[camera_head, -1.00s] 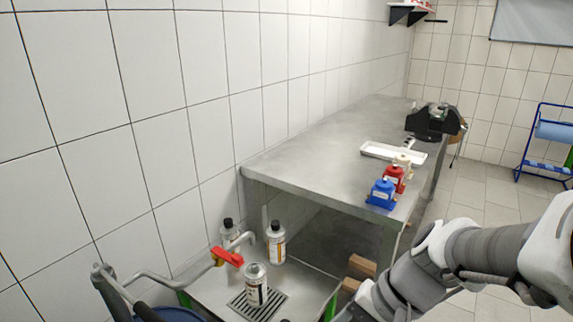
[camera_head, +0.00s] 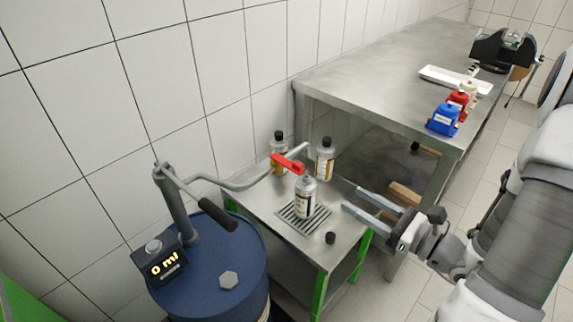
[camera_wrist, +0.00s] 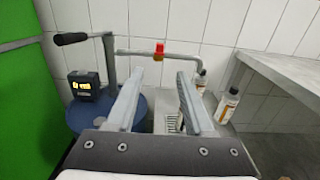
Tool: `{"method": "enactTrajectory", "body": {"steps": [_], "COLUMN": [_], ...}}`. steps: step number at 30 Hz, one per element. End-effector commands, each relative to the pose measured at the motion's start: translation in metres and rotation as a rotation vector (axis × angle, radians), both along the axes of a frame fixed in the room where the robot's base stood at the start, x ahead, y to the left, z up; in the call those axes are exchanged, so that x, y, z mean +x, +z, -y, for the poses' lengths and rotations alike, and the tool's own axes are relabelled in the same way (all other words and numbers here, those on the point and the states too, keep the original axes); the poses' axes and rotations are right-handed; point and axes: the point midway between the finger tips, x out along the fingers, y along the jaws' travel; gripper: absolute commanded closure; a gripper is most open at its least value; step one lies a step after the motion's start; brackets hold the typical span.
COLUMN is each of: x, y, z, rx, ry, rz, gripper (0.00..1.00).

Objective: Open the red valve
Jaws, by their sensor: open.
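The red valve (camera_head: 288,163) is a red lever on the grey pipe that runs from the blue drum's pump. In the wrist view the red valve (camera_wrist: 159,51) shows beyond the fingers, between them and above their tips. My gripper (camera_head: 357,203) is open and empty, to the right of the valve and lower in the head view. It also shows in the wrist view (camera_wrist: 158,78) with its two fingers apart. A bottle (camera_head: 305,198) stands upright on the drain grate below the valve.
The blue drum (camera_head: 205,270) with crank and a display reading 0 ml (camera_head: 160,264) stands at left. Bottles (camera_head: 325,160) (camera_head: 279,150) stand behind the grate on the small table. A black cap (camera_head: 330,238) lies near its front. A large metal table (camera_head: 370,80) stands behind.

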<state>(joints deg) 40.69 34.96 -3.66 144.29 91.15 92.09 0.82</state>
Motion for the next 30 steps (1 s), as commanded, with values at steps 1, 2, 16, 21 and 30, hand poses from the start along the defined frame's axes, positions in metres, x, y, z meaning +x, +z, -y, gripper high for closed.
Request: {"method": "enactTrajectory", "body": {"steps": [1, 2, 16, 21, 30], "x": [0.002, 0.004, 0.067, 0.093, 0.119], "y": [0.000, 0.000, 0.000, 0.000, 0.000], "z": [-0.001, -0.003, -0.070, -0.095, -0.120], "rx": [0.003, 0.003, 0.001, 0.000, 0.001], "ry": [-0.002, -0.002, 0.006, 0.005, 0.001], "rz": [0.000, 0.000, 0.001, 0.001, -0.001], "gripper": [0.47, 0.47, 0.47, 0.47, 0.47]}}
